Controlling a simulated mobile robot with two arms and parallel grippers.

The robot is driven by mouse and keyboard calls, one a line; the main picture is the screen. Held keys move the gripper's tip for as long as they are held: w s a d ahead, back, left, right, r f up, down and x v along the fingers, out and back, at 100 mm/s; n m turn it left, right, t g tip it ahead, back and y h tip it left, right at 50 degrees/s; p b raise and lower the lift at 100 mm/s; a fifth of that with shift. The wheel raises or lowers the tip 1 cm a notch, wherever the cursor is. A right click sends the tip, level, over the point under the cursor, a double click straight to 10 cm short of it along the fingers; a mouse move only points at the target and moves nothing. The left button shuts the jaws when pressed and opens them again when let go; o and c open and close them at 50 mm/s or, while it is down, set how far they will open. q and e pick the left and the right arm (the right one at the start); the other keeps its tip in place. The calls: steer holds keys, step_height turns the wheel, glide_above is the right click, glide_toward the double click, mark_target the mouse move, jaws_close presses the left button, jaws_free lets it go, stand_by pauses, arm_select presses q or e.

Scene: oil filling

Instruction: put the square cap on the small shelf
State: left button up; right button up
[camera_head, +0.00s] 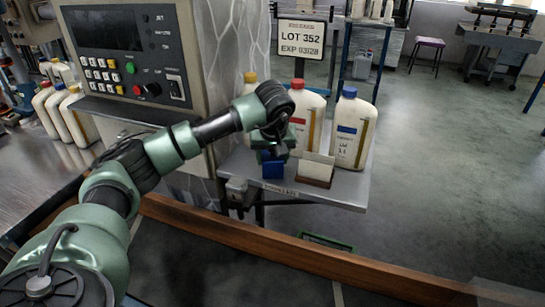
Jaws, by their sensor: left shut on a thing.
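My left gripper (270,152) reaches in from the left and points down over the left part of the small shelf (340,192), a grey metal ledge. It is shut on a small blue block-shaped piece, which looks like the square cap (273,170). The fingers and arm hide the upper part of the cap. The cap is just above or touching the shelf surface; I cannot tell which. My right gripper is not in view.
On the shelf, a red-capped bottle (307,115) and a blue-capped bottle (352,130) stand behind a card in a wooden holder (315,170). A yellow cap shows behind my arm. A control panel (125,50) stands left. A wooden rail (270,245) crosses in front.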

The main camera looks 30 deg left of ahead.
arm_select(q)
steer(key=shift+f, duration=0.1)
steer(key=o, duration=1.3)
steer(key=shift+o, duration=0.2)
steer(key=v, duration=1.2)
steer(key=shift+r+b, duration=0.2)
steer(key=shift+b, duration=0.25)
steer(key=shift+w, duration=0.1)
